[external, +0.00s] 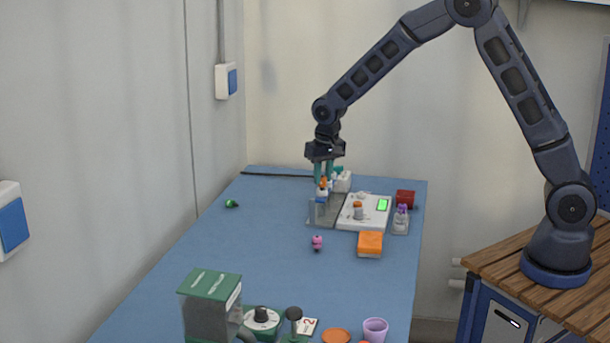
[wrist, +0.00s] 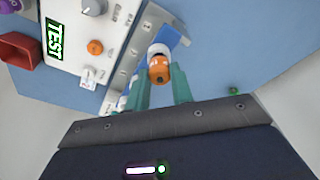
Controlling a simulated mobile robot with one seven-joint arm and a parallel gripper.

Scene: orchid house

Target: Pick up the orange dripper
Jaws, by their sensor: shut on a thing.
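The orange dripper (wrist: 158,72) is between the teal fingers of my gripper (wrist: 163,78) in the wrist view, with a white part just beyond its orange end. In the external view my gripper (external: 324,178) points down at the far end of the blue table, and the orange dripper (external: 323,184) shows as a small spot at the fingertips. My gripper is shut on it. The dripper is above or at the grey metal stand (external: 337,204); I cannot tell whether it touches the stand.
A white device (external: 373,217) with a green display and an orange-topped item stands right of the stand. An orange box (external: 370,244), a red box (external: 405,198) and a purple-topped holder (external: 401,221) are nearby.

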